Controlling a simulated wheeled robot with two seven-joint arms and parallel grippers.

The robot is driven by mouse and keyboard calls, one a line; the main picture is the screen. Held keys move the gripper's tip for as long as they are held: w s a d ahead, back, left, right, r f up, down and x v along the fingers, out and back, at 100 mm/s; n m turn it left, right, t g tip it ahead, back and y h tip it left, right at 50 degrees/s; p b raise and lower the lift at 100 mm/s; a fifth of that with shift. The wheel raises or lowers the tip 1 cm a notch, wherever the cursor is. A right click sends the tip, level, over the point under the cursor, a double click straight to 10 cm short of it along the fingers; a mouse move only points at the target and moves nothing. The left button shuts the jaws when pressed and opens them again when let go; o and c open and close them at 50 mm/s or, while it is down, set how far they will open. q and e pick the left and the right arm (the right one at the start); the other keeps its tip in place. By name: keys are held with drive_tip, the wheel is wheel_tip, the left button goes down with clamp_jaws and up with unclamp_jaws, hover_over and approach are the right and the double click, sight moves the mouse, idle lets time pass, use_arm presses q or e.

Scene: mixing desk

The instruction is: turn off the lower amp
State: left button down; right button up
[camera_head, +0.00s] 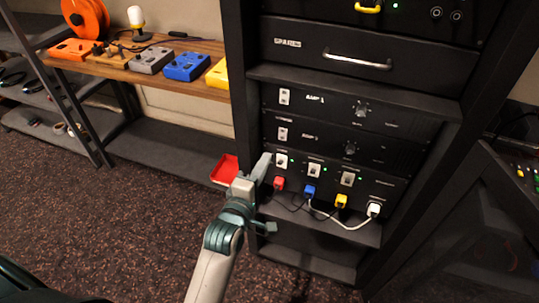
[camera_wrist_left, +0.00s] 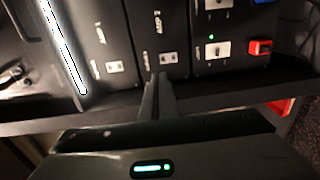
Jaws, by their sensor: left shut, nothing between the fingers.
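The lower amp (camera_head: 320,146) is a black rack panel with a knob (camera_head: 350,149) and a white-plated switch (camera_head: 282,134) at its left end. The wrist view shows this switch (camera_wrist_left: 168,58) just beyond my fingertips. My left gripper (camera_head: 264,160) is shut and empty at the rack's left side, just below and left of that switch. Its fingers (camera_wrist_left: 158,78) point at the lower amp's panel; I cannot tell whether they touch it. The upper amp (camera_head: 325,105) sits directly above with a similar switch (camera_head: 285,96). I see no lit lamp on either amp.
Below the amps is a power panel (camera_head: 378,185) with several switches, green lights and coloured plugs. A drawer with a metal handle (camera_head: 357,61) is above. A red tray (camera_head: 225,169) is left of my gripper. The rack's left post (camera_head: 240,90) is close by.

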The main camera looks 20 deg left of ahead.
use_arm(q)
drive_tip(key=shift+s+r, duration=0.1)
drive_tip(key=shift+s, duration=0.85)
drive_tip(key=s+d+f+m+g, duration=0.1)
drive_tip(key=s+f+m+g, duration=0.15)
drive_tip(key=f, duration=0.85)
drive_tip(key=s+d+f+m+g+h, duration=0.1)
drive_tip(key=s+d+f+m+g, duration=0.2)
drive_tip(key=f, duration=0.8)
drive_tip(key=s+f+m+g, duration=0.15)
drive_tip(key=f+m, duration=0.35)
drive_tip(key=f, duration=0.7)
drive_tip(key=s+a+f+m+g, duration=0.2)
drive_tip(key=s+f+m, duration=0.3)
drive_tip(key=s+f, duration=0.7)
drive_tip(key=s+a+f+m+g, duration=0.1)
drive_tip(key=s+f+m, duration=0.3)
drive_tip(key=s+f, duration=0.8)
drive_tip(key=s+g, duration=0.1)
drive_tip(key=s, duration=0.1)
drive_tip(key=shift+s+a+m+g, duration=0.35)
drive_tip(key=shift+g, duration=0.05)
